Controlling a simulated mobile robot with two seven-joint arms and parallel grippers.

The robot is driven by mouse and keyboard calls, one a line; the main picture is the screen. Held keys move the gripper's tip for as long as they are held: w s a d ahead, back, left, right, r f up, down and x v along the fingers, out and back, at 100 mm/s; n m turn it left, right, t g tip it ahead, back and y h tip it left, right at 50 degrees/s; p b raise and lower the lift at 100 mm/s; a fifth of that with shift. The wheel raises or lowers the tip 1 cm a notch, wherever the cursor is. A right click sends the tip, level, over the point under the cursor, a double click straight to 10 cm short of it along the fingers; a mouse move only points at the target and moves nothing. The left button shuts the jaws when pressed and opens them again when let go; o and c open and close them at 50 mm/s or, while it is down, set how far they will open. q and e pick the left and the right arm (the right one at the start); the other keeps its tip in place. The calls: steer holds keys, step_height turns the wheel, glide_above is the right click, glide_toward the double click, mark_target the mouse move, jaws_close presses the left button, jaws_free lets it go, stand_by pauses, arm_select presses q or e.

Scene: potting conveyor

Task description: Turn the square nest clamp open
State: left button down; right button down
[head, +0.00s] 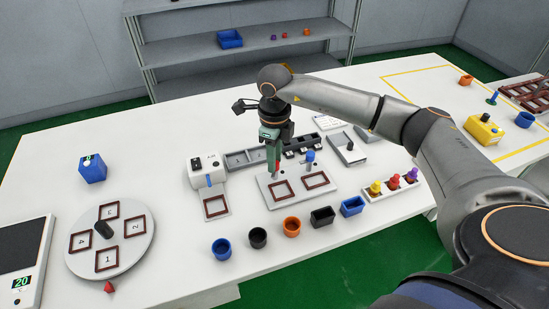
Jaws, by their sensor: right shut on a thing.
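A light grey fixture plate (299,197) on the white table holds two brown-framed square nests, a left one (284,191) and a right one (316,180). A blue-topped clamp post (310,160) stands upright behind the right nest. My right gripper (275,168) points down at the back left of the plate, behind the left nest. It is shut on the clamp there, which its fingers mostly hide. A bit of red shows at the fingers. I cannot tell which way this clamp is turned. My left gripper is not in view.
Several small cups and boxes stand in front, including an orange cup (291,227) and a blue box (352,206). A white device (207,170) stands left of the plate, a grey block (347,150) right. A round turntable (142,245) lies farther left.

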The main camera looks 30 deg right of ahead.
steer(key=m, duration=0.5)
steer(key=shift+m, duration=0.3)
steer(key=m+p, duration=0.1)
steer(key=m, duration=0.5)
steer(key=shift+r, duration=0.1)
steer(key=shift+w, duration=0.1)
steer(key=c, duration=0.7)
jaws_free()
steer(key=shift+o, duration=0.2)
step_height(320, 180, up, 12)
steer(key=b, duration=0.1)
steer(key=shift+r, duration=0.2)
steer(key=shift+s, duration=0.2)
